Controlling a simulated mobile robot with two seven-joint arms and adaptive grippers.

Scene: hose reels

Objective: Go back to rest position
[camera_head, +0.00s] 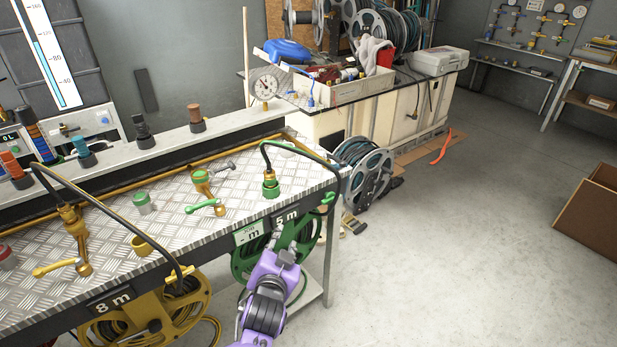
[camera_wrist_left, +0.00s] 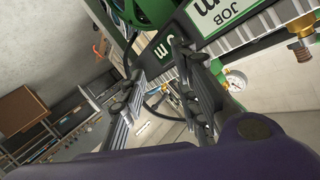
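My left gripper (camera_head: 286,257) is at the end of a purple arm coming up from the bottom, in front of the green hose reel (camera_head: 243,262) under the bench edge. In the left wrist view its two fingers (camera_wrist_left: 158,62) stand apart with nothing between them. The "5 m" label (camera_head: 286,217) and the green-framed job label (camera_head: 249,233) are just above the gripper. The job label also shows in the left wrist view (camera_wrist_left: 222,14). I cannot tell whether the gripper touches the reel. My right gripper is in neither view.
The metal bench (camera_head: 170,222) carries taps and hose fittings. A yellow reel (camera_head: 150,315) hangs under its "8 m" label. A grey reel (camera_head: 365,172) stands on the floor beyond the bench. A cardboard box (camera_head: 590,215) is at the right. The floor (camera_head: 460,250) between is clear.

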